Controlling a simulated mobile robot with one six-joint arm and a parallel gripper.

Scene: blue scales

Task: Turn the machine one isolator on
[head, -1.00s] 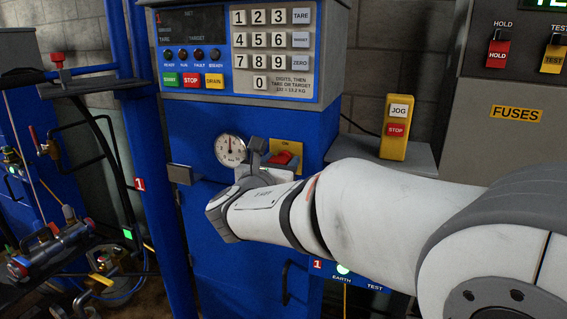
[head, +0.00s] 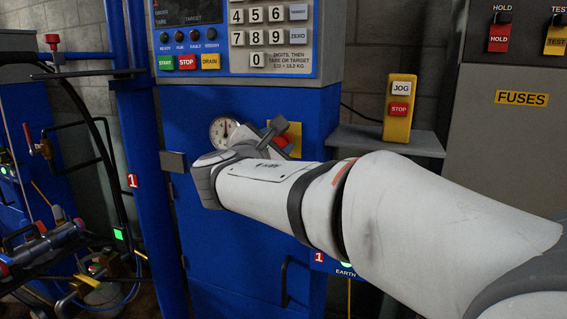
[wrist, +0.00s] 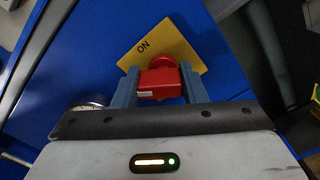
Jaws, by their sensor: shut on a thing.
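The isolator is a red handle (head: 282,141) on a yellow plate (head: 295,131) on the front of the blue machine cabinet. In the wrist view the plate (wrist: 188,43) carries the word ON and appears slanted, with the red handle (wrist: 160,80) in front of it. My gripper (wrist: 158,70) is shut on the red handle, one grey finger on each side. In the head view my gripper (head: 271,138) is tilted at the handle, and my wrist hides part of the plate and handle.
A round gauge (head: 222,131) sits just left of the plate. A keypad panel (head: 265,40) is above. A yellow JOG/STOP box (head: 400,108) stands on a grey shelf (head: 385,139) to the right. A grey latch block (head: 173,161) juts out at the cabinet's left.

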